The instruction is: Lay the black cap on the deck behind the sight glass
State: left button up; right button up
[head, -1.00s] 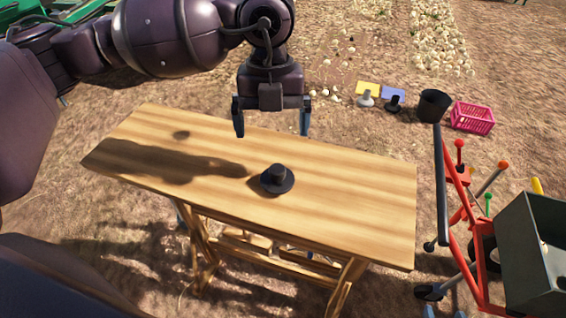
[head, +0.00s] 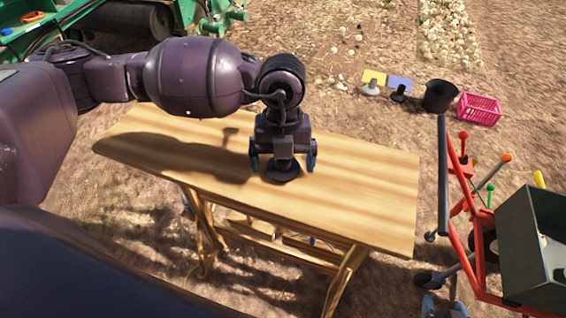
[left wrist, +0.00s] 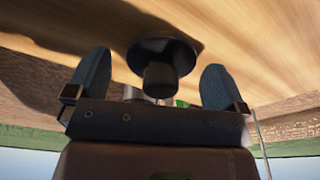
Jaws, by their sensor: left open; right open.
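The black cap (head: 283,174) rests brim-down on the wooden table, its upper part mostly hidden by my gripper in the head view. In the left wrist view the cap (left wrist: 162,70) shows a round brim and a narrower crown between the fingers. My left gripper (head: 283,164) is open, with one finger on each side of the cap and visible gaps between. The same left gripper (left wrist: 150,85) spans the cap in the wrist view.
The wooden table (head: 370,190) is otherwise clear. To its right stands a red-framed machine with a grey bin (head: 530,240) and coloured knobs.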

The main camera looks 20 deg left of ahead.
pick_arm(q)
jog(key=c, duration=1.1)
jog(key=shift+r, duration=0.1)
